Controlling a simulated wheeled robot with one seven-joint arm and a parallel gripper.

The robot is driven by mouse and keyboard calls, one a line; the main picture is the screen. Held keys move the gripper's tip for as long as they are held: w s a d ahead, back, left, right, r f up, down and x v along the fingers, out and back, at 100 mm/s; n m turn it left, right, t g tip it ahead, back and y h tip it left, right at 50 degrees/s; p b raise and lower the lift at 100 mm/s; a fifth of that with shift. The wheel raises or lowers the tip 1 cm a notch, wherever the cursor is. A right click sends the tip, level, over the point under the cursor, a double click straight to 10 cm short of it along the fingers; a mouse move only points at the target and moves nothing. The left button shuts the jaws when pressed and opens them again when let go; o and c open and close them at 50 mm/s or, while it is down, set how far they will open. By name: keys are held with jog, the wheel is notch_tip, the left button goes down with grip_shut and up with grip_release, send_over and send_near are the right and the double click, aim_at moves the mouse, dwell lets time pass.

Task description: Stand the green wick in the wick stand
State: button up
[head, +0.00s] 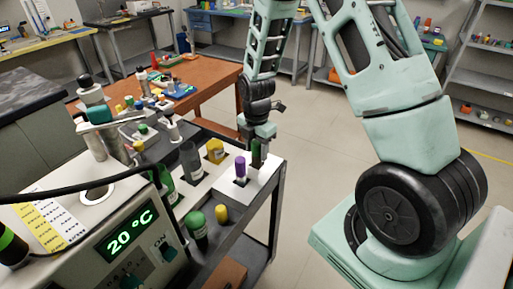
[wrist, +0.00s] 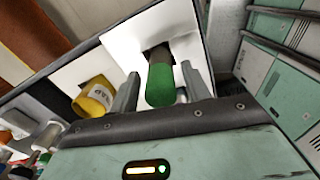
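The green wick (head: 257,152) is upright between the fingers of my gripper (head: 258,141) in the head view. In the wrist view the green wick (wrist: 160,82) lies between the two fingers (wrist: 160,78), with a narrow gap visible on each side, so the gripper looks open around it. Its far end meets a dark square opening in the white wick stand (wrist: 185,45). In the head view the white stand (head: 264,172) surrounds its lower end; how deep it sits is hidden.
A purple-topped piece (head: 240,166) stands in a dark square hole left of the wick. A yellow container (head: 215,150) is behind it. Green-capped (head: 196,225) and yellow-capped (head: 221,213) bottles stand nearer. A heater reading 20 °C (head: 130,242) is at left.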

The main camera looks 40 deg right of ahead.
notch_tip(320, 180, up, 12)
jog(key=shift+b, duration=0.65)
jog(key=s+a+r+m, duration=0.2)
jog(key=s+a, duration=0.2)
jog(key=a, duration=0.4)
jog(key=s+a+r+m, duration=0.1)
jog(key=s+a+m, duration=0.25)
jog(key=a, duration=0.45)
jog(key=s+a+m, duration=0.3)
jog(key=s+a, duration=0.1)
jog(key=s, duration=0.4)
jog(key=s+a+r+m, duration=0.1)
jog(key=s+a+m, duration=0.2)
jog(key=s, duration=0.5)
jog(key=shift+s+a+m+y, duration=0.3)
jog(key=shift+s+a+m, duration=0.1)
jog(key=shift+a, duration=0.35)
